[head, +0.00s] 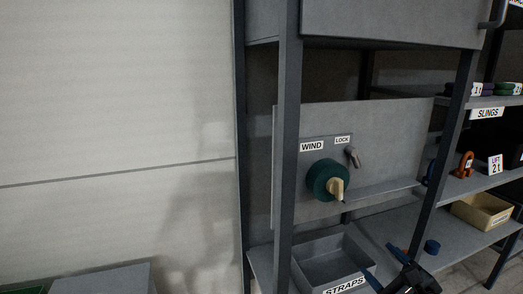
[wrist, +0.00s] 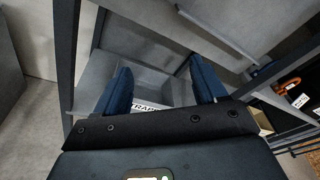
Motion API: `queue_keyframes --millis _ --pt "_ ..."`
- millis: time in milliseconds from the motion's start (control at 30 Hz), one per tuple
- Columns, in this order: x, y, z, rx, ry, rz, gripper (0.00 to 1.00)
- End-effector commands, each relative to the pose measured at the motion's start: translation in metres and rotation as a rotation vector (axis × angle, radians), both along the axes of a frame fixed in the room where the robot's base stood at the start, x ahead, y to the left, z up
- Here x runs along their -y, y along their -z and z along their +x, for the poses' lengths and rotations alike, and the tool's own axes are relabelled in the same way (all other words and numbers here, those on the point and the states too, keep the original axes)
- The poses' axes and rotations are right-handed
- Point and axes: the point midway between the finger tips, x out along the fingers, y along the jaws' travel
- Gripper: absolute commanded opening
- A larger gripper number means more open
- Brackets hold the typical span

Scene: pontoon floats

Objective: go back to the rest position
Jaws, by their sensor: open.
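My gripper (head: 383,284) shows at the bottom of the head view, in front of the shelf rack and just right of the grey STRAPS tray (head: 318,262). In the wrist view my gripper (wrist: 160,92) has its two blue fingers wide apart with nothing between them. The STRAPS tray (wrist: 152,77) lies beyond the fingers, its label partly hidden by my gripper's body. No contact between fingers and tray can be made out.
A grey panel (head: 385,128) carries a green WIND knob (head: 322,180) and a LOCK lever (head: 353,157). Rack posts (head: 289,130) stand close by. A pale wall fills the left.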

Motion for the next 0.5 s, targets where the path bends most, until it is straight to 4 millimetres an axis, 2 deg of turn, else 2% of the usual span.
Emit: queue_keyframes --millis 33,200,333,500 --pt "0.005 0.017 -0.023 -0.009 0.007 -0.109 0.71" --pt "0.015 0.053 -0.092 -0.016 0.007 -0.483 0.71" --pt "0.018 0.070 -0.147 -0.020 -0.016 -0.760 0.71" --pt "0.014 0.079 -0.218 -0.018 -0.070 -1.107 0.71"
